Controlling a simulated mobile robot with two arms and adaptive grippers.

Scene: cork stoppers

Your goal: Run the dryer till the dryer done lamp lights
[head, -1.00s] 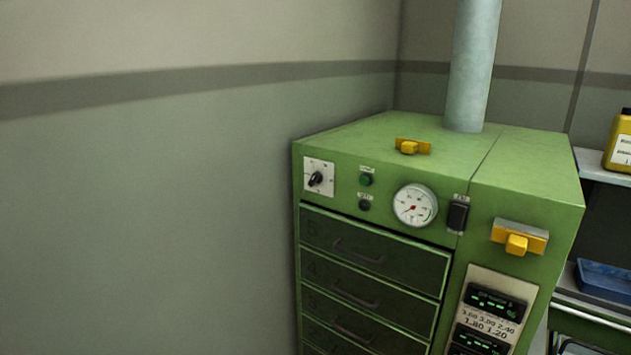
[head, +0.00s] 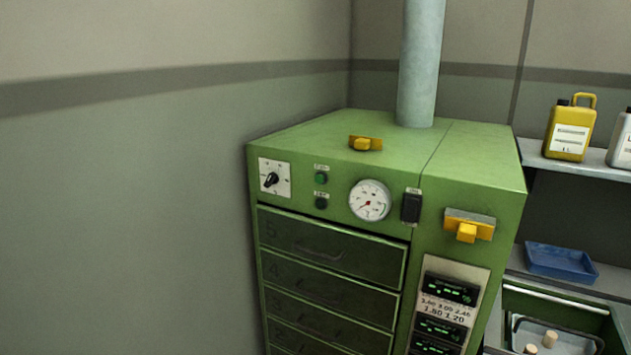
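The dryer is a green cabinet (head: 480,155) with a stack of numbered drawers (head: 330,250). Its front has a black pointer knob on a white dial plate (head: 271,180). Beside it are a green lamp (head: 321,178) and a dark lamp (head: 321,203) below. Their labels are too small to read, so I cannot tell which is the done lamp. A round white gauge (head: 370,201) with a red needle and a black rocker switch (head: 411,207) sit to the right; the switch position is unclear. Neither of my grippers is in view.
A yellow-handled part (head: 467,228) is on the dryer's front, another yellow piece (head: 365,143) on top. Digital displays (head: 449,288) sit below. A pipe (head: 420,65) rises behind. At right are a shelf with a yellow jug (head: 569,130), a blue tray (head: 561,262) and a bin with corks (head: 549,339).

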